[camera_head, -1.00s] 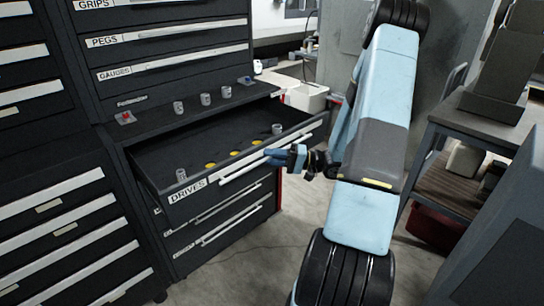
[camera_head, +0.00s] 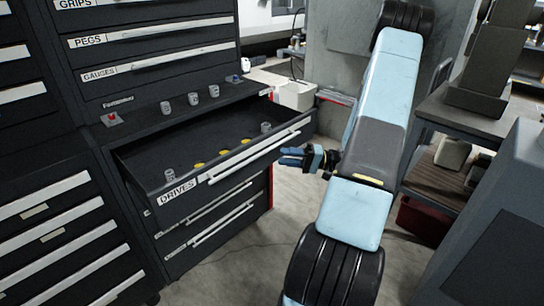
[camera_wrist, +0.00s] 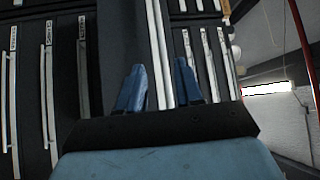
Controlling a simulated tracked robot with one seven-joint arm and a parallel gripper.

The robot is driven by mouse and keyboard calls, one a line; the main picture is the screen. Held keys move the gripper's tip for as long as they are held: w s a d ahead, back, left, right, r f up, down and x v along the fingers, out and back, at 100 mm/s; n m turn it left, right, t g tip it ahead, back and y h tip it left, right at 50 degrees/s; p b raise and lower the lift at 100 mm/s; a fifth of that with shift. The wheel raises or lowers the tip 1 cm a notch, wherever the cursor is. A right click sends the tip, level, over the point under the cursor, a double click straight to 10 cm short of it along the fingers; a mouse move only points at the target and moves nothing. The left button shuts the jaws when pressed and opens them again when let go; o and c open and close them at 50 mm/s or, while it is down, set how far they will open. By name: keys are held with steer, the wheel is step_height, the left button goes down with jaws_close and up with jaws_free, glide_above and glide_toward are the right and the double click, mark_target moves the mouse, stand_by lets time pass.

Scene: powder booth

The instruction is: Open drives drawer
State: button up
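The drives drawer (camera_head: 214,176) is pulled out of the black cabinet, its label at the left of its front and a long silver handle (camera_head: 255,156) across it. Inside lie several yellow discs and two grey cylinders, one near each front corner. My gripper (camera_head: 284,157) is just right of the drawer front, clear of the handle by a small gap in the head view. In the wrist view my gripper (camera_wrist: 160,85) shows two blue fingers spread apart with nothing held between them. A long silver handle runs upright in the picture beyond the fingers.
Three grey cylinders (camera_head: 190,98) and a red-topped piece (camera_head: 111,118) stand on the cabinet top behind the drawer. Closed drawers (camera_head: 150,60) rise above. A white bin (camera_head: 294,93) sits behind right. A grey workbench (camera_head: 470,125) stands at right. Floor in front is clear.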

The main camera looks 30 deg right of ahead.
steer(key=shift+v, duration=2.5)
steer(key=shift+a, duration=0.1)
steer(key=s+a+r+n+g+h, duration=0.45)
steer(key=a+r+g+h, duration=0.45)
steer(key=a+r, duration=0.55)
steer(key=s+a+r+t+h, duration=0.6)
steer(key=s+r+h, duration=0.2)
steer(key=s+r, duration=0.4)
steer(key=shift+a+r+m+h, duration=0.25)
steer(key=shift+m+h, duration=0.05)
steer(key=shift+m, duration=0.05)
steer(key=shift+o, duration=0.7)
steer(key=shift+s, duration=0.2)
